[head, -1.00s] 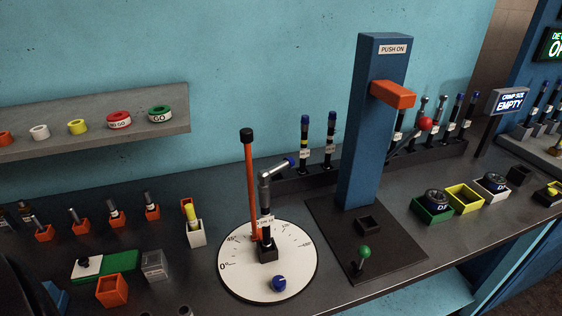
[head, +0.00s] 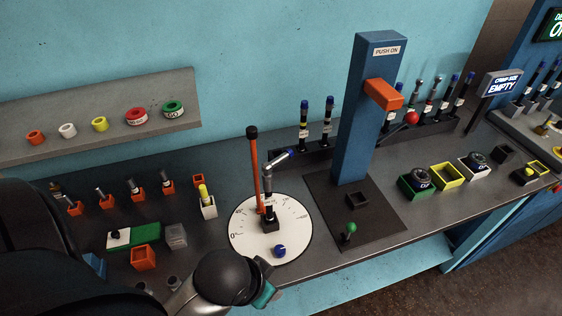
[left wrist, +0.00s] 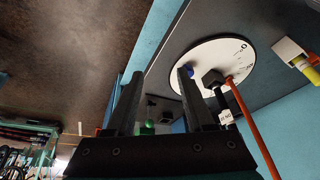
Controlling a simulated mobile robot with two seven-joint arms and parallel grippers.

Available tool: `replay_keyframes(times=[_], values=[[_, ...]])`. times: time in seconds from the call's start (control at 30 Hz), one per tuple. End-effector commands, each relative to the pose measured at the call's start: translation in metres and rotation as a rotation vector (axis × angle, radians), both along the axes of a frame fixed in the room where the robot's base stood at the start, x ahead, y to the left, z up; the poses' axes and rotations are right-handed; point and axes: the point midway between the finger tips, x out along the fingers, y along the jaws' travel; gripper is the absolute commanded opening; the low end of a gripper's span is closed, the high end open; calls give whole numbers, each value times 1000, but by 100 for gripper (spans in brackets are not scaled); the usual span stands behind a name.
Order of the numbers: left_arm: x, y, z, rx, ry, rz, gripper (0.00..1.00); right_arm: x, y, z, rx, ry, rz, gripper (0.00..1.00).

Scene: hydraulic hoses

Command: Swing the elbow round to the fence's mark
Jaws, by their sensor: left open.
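The grey elbow (head: 268,170) tops an upright black hose in a black block (head: 270,224) on the white dial (head: 297,240). Its blue-capped end (head: 290,154) points right and slightly up. An orange post (head: 256,175) with a black cap stands beside it, just left; I cannot tell if it is the fence. A blue knob (head: 279,251) sits at the dial's front. My left arm comes in at lower left; its fingers are not clear there. In the left wrist view my left gripper (left wrist: 158,80) is open and empty, below the dial (left wrist: 228,48). My right gripper is not in view.
A blue column (head: 362,130) with an orange arm (head: 383,94) stands right of the dial. A green-knobbed lever (head: 350,229) is at its base. Orange holders (head: 144,257) and a green block (head: 147,233) lie left. A shelf of rings (head: 100,145) is behind.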

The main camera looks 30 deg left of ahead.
Motion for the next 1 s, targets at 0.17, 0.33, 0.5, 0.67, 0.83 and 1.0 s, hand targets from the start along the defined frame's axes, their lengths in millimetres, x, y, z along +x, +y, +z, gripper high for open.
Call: replay_keyframes(times=[0.17,0.33,0.5,0.67,0.83,1.0], values=[[21,18,5,-8,-137,32,53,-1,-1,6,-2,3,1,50],[41,33,0,-31,-268,56,53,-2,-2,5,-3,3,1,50],[62,55,0,-74,-431,78,53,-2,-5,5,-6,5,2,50],[77,77,8,-133,-595,87,53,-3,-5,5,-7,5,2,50],[86,100,26,-213,-767,81,53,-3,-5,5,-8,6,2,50],[89,123,51,-306,-932,54,53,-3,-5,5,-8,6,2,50]])
